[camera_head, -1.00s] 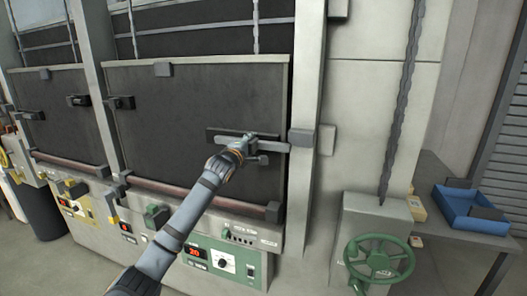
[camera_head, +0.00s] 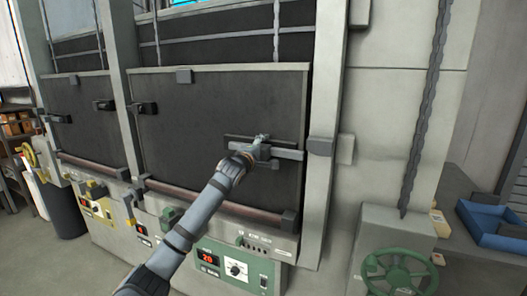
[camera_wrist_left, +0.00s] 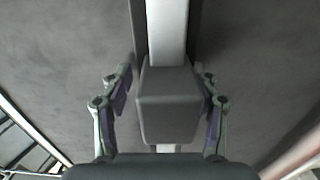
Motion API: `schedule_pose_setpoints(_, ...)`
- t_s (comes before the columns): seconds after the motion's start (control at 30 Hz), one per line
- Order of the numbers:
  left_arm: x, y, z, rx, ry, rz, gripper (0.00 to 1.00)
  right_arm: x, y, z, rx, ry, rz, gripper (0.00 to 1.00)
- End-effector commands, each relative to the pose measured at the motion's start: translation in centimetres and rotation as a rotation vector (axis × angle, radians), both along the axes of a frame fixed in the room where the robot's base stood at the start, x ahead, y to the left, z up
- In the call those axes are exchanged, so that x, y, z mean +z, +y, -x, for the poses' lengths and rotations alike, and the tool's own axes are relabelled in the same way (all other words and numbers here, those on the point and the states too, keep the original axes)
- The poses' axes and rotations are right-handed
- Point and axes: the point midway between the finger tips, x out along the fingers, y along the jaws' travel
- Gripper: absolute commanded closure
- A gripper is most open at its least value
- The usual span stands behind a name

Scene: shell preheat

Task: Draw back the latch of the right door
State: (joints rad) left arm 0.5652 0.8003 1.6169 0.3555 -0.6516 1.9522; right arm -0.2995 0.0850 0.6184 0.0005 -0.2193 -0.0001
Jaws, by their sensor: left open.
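The right door (camera_head: 190,120) is a dark upright panel in a pale frame, standing shut. Its latch (camera_head: 288,154) is a grey horizontal bar on a dark backing plate near the door's right edge. The bar's right end reaches close to a grey catch block (camera_head: 321,147) on the frame. My left gripper (camera_head: 257,150) is at the latch and hides part of it. In the left wrist view the latch's grey block-shaped handle (camera_wrist_left: 170,105) sits between my open fingers, with a narrow gap visible at least on the left. My right gripper is out of view.
A second dark door (camera_head: 85,130) with its own latch is to the left. A reddish rail (camera_head: 215,204) runs below the doors, above a green control panel (camera_head: 235,262). A green handwheel (camera_head: 398,272) and a blue tray (camera_head: 495,222) are at the right.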

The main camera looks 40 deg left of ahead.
Motion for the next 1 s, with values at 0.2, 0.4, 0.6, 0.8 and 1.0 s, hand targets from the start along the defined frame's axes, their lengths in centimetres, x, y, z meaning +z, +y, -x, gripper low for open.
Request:
schedule_pose_setpoints(0.2,5.2,0.1,0.1,0.000,-0.012,-0.002,0.40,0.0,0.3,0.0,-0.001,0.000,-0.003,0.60)
schedule_pose_setpoints(0.4,8.5,0.2,0.1,0.001,-0.006,0.001,0.40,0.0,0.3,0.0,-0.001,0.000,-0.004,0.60)
schedule_pose_setpoints(0.6,9.4,0.2,0.1,0.002,0.000,-0.001,0.40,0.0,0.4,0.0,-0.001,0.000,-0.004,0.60)
schedule_pose_setpoints(0.8,9.4,0.2,0.1,0.002,-0.001,-0.002,0.40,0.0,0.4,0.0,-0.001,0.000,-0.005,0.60)
schedule_pose_setpoints(1.0,9.0,0.0,1.0,0.002,-0.002,-0.003,0.40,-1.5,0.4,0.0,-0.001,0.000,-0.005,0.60)
